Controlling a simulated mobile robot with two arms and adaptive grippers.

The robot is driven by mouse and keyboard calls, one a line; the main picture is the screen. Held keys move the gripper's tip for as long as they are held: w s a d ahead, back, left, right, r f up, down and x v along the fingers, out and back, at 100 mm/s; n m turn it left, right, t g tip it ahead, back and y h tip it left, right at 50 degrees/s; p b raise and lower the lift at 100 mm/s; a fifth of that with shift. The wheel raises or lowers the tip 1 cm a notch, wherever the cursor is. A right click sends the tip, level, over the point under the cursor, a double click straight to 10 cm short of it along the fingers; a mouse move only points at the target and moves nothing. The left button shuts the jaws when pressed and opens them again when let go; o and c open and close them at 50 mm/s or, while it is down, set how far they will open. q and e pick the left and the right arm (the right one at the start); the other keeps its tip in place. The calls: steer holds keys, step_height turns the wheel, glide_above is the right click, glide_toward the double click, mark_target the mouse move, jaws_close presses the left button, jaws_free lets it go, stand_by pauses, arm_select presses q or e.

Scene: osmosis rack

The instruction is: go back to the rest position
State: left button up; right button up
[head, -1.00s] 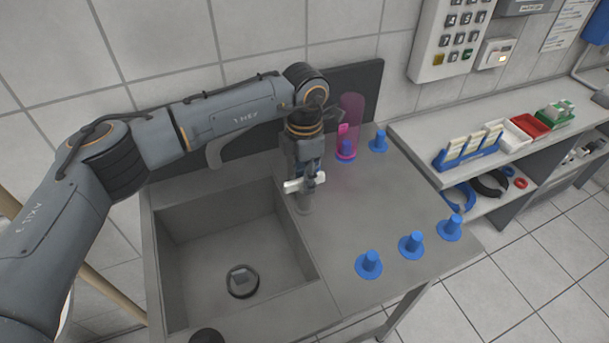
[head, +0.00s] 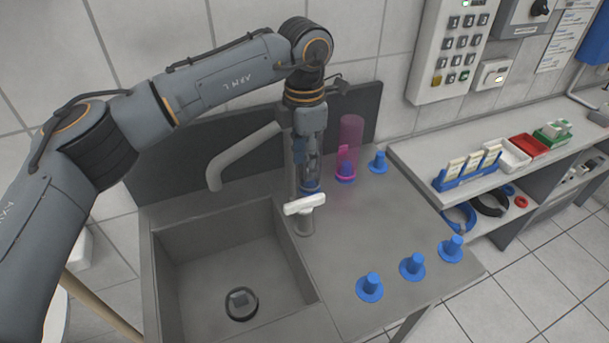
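My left gripper (head: 309,178) points down just behind and above the white lever (head: 305,205) on the counter beside the sink. The lever looks free of the fingers, and whether they are parted is hard to tell. My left arm (head: 215,85) reaches in from the left, over the sink. My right gripper is out of view.
The sink (head: 200,260) has a grey spout (head: 240,155) over it. More blue holders (head: 412,267) stand on the counter. A side shelf (head: 420,165) holds racks and trays.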

arm_select(q)
steer(key=shift+r, duration=0.5)
